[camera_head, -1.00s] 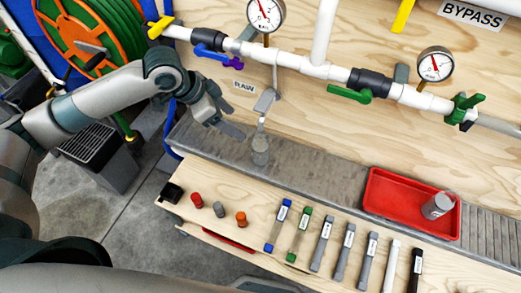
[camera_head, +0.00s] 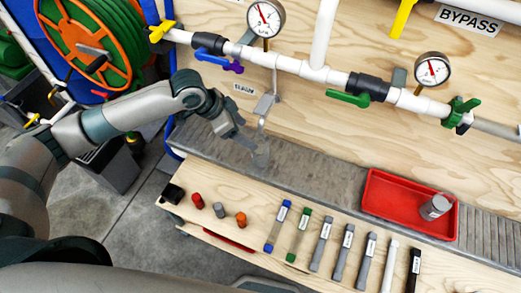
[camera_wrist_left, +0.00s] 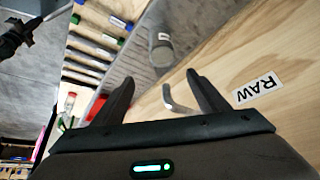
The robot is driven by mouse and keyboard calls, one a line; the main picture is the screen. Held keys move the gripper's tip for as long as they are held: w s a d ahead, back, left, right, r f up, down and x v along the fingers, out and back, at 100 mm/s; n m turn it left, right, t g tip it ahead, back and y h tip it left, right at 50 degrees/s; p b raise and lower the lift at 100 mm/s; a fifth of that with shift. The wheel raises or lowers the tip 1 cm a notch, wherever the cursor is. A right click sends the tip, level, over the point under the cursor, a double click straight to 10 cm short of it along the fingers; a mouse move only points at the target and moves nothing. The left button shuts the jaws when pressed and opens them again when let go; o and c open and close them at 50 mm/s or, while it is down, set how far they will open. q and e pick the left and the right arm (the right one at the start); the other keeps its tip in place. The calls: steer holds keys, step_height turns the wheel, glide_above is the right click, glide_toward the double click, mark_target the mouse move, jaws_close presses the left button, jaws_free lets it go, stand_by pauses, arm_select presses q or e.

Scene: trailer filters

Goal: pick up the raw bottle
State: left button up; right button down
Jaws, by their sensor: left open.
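The raw bottle (camera_head: 261,154) is a clear, greyish bottle standing on the grey metal shelf under the RAW sample tap (camera_head: 265,102). It also shows in the left wrist view (camera_wrist_left: 161,46), beyond my fingertips. My left gripper (camera_head: 238,136) is open and empty, just left of the bottle and apart from it. In the left wrist view its two fingers (camera_wrist_left: 160,84) are spread, with the tap's bent grey spout (camera_wrist_left: 178,103) between them. The RAW label (camera_wrist_left: 257,88) is to their right. My right gripper is not in view.
A red tray (camera_head: 385,222) with another bottle (camera_head: 435,207) is at the right of the shelf. Several labelled tubes and small caps (camera_head: 219,210) line the wooden bench.

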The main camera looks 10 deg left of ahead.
mark_target(259, 140)
arm_select(q)
steer(key=x, duration=0.4)
steer(key=shift+p, duration=0.35)
steer(key=shift+w+d+f, duration=0.15)
steer(key=shift+d+f, duration=0.05)
steer(key=shift+f, duration=0.25)
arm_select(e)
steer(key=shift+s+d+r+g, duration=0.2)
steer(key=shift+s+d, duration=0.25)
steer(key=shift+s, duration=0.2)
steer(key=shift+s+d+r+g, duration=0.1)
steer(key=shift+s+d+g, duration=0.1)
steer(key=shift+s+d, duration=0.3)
arm_select(q)
steer(key=shift+w+f, duration=0.1)
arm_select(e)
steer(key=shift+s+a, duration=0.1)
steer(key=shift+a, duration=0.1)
